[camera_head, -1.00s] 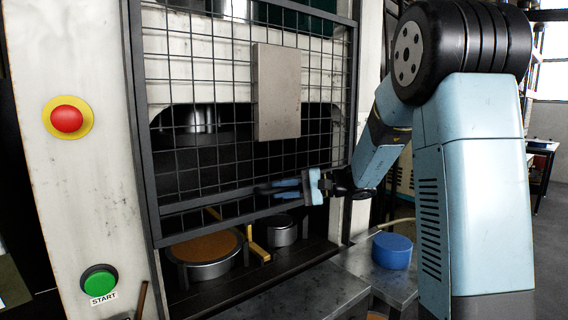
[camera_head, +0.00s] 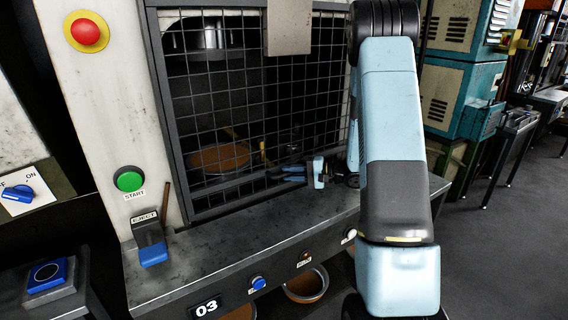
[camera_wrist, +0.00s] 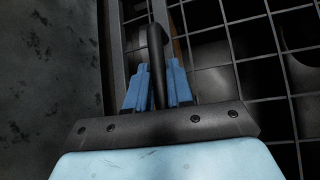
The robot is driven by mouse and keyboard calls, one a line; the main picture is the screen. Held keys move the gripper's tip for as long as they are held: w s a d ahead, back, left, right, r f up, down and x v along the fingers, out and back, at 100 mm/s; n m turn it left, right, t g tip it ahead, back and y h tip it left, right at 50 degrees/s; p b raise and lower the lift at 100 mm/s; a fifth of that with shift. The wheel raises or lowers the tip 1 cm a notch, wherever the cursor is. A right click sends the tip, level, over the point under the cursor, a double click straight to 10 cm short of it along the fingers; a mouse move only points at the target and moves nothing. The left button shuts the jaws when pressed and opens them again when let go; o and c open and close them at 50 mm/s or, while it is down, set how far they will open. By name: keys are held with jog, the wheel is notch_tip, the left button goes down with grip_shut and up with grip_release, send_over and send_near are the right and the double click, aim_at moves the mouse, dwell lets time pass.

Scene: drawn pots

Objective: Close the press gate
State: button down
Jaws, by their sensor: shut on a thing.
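The press gate (camera_head: 165,110) is a dark frame with wire mesh and a pale plate (camera_head: 289,30) at its upper part. It is down across the press opening. Its bottom bar is close to the bench top; I cannot tell whether they touch. My gripper (camera_head: 284,174) is at the gate's lower right part, with its blue fingers in front of the mesh. In the wrist view, my gripper (camera_wrist: 158,82) is shut on a dark gate handle (camera_wrist: 157,50), one finger on each side. The gate mesh also shows there (camera_wrist: 250,70).
A round mould with orange filling (camera_head: 220,158) stands behind the mesh. A red button (camera_head: 86,32) and a green START button (camera_head: 129,180) are on the left panel. The blue EJECT lever (camera_head: 152,252) is on the bench (camera_head: 225,240). Open floor lies at right.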

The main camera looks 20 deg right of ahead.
jog(key=shift+a+f, duration=0.2)
jog(key=shift+f, duration=0.2)
jog(key=shift+f, duration=0.1)
jog(key=c, duration=1.1)
grip_release()
jog(key=shift+w+a+f, duration=0.1)
jog(key=shift+w, duration=0.05)
jog(key=shift+s+d+r, duration=0.2)
jog(key=shift+s+d, duration=0.05)
jog(key=shift+d, duration=0.4)
jog(key=v, duration=1.2)
jog(key=shift+s+d, duration=0.15)
jog(key=shift+d, duration=0.05)
